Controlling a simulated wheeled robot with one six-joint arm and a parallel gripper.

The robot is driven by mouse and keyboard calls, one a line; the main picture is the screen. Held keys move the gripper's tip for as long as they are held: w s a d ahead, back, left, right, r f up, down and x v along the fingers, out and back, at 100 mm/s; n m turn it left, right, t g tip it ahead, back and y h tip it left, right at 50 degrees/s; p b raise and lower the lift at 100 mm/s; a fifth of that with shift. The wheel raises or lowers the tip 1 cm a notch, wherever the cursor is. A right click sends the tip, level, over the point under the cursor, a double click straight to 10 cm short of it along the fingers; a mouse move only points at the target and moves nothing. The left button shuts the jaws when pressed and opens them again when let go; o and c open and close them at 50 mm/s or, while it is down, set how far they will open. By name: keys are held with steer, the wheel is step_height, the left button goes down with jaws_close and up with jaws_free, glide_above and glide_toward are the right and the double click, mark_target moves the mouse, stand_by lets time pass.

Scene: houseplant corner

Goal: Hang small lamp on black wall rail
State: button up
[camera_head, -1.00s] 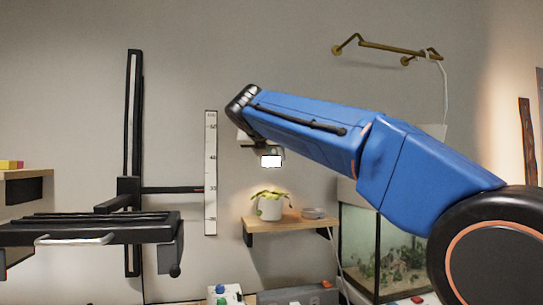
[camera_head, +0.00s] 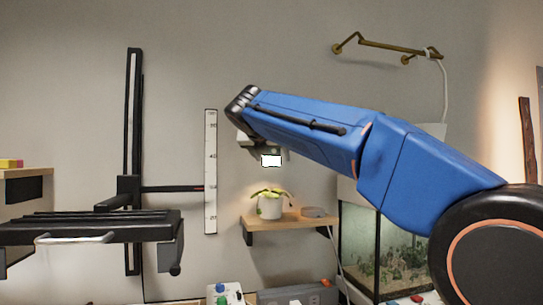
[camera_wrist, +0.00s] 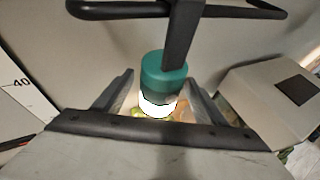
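The small lamp (camera_wrist: 164,72) has a teal top and a bright white lower part. In the wrist view it sits between the fingertips of my gripper (camera_wrist: 160,98). The fingers stand apart on either side, and I see no clear contact. In the head view its glowing part (camera_head: 271,160) shows just below the end of my arm, and the rest is hidden. The black wall rail (camera_wrist: 120,8) crosses the top of the wrist view. A black upright strip (camera_wrist: 180,35) runs from there down to the lamp's top. I cannot tell whether the lamp hangs from the rail.
A wooden shelf (camera_head: 262,224) below holds a potted plant (camera_head: 270,206). A glass tank (camera_head: 385,245) stands to its right. A measuring strip (camera_head: 211,175) and a black frame (camera_head: 133,160) are at the left. A brass rail (camera_head: 395,48) is at the upper right.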

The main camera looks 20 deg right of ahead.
steer(key=v, duration=1.7)
steer(key=shift+s+a, duration=0.15)
